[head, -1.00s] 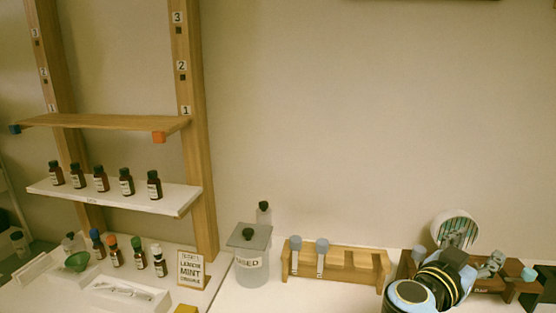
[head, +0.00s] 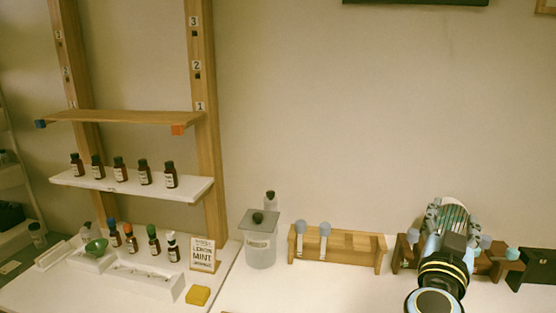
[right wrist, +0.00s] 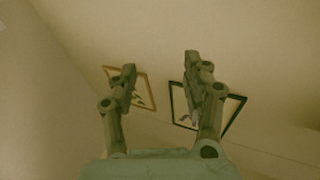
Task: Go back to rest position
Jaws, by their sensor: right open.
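My right gripper (head: 455,222) is at the lower right of the head view, with my arm below it partly hiding it. My left gripper is not in view.
A wooden shelf unit (head: 212,140) at the left holds a row of brown bottles (head: 120,169). A lidded jar (head: 261,243) and a wooden rack (head: 350,248) stand mid-counter. A darker rack (head: 485,266) is behind my right arm. The counter's front middle is clear.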

